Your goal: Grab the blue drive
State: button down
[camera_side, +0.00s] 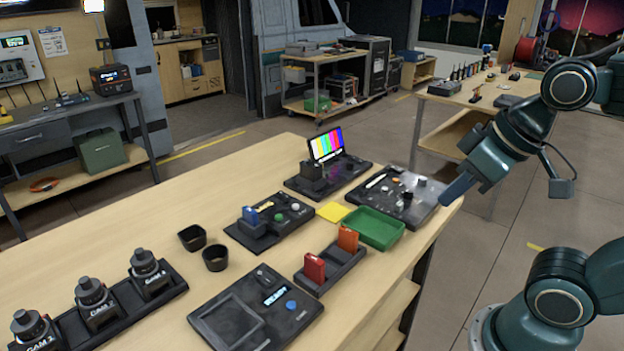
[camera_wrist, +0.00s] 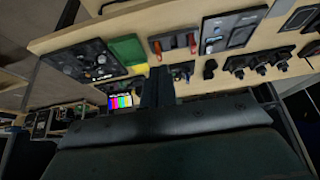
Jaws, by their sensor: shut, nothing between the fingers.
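A red drive (camera_side: 314,268) and an orange drive (camera_side: 348,239) stand in a black rack (camera_side: 333,276) nearer the front. My gripper (camera_side: 452,196) is over the bench's right edge, well to the right of the blue drive and apart from everything. Its dark fingers (camera_wrist: 157,86) are together and empty in the wrist view. I cannot make out the blue drive clearly in the wrist view.
A green tray (camera_side: 373,228) and a yellow pad (camera_side: 333,212) lie between my gripper and the dock. A colour-bar screen (camera_side: 326,145) stands behind. Two black cups (camera_side: 215,257) stand left of the dock. Several cameras (camera_side: 97,301) sit at the front left.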

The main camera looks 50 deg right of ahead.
dwell(0.3)
jog(key=c, duration=0.8)
grip_release()
jog(key=shift+o, duration=0.2)
